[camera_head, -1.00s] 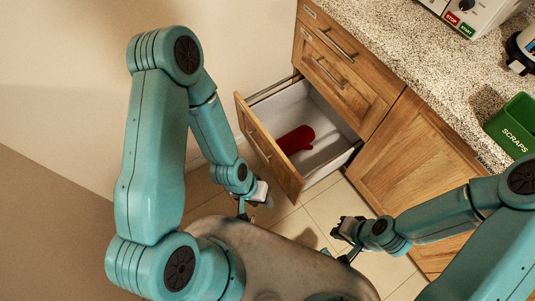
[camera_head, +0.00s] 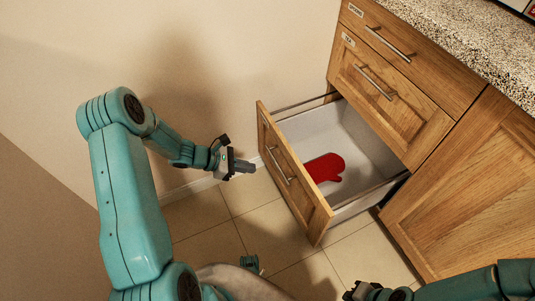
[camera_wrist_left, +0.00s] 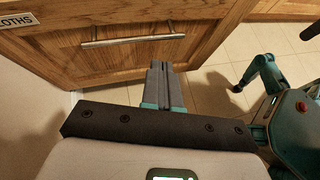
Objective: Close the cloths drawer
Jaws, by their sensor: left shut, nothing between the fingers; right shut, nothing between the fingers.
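The cloths drawer (camera_head: 305,199) is pulled out from the wooden cabinet, its white inside showing. A red oven mitt (camera_head: 324,168) lies in it. Its wooden front with a bar handle (camera_head: 280,165) faces left toward my left gripper. My left gripper (camera_head: 245,167) is shut and empty, held a little left of the drawer front, apart from it in the head view. In the left wrist view its shut fingers (camera_wrist_left: 163,75) point at the drawer front (camera_wrist_left: 120,62), just below the handle (camera_wrist_left: 133,40); a label ending in "LOTHS" shows. My right gripper (camera_head: 356,291) is shut at the bottom edge, partly cut off.
Above the open drawer are two closed drawers (camera_head: 385,98) with bar handles, under a speckled countertop (camera_head: 470,45). A closed cabinet door (camera_head: 465,190) is at right. The wall (camera_head: 220,60) is behind my left gripper. Tiled floor (camera_head: 215,212) lies below the drawer.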

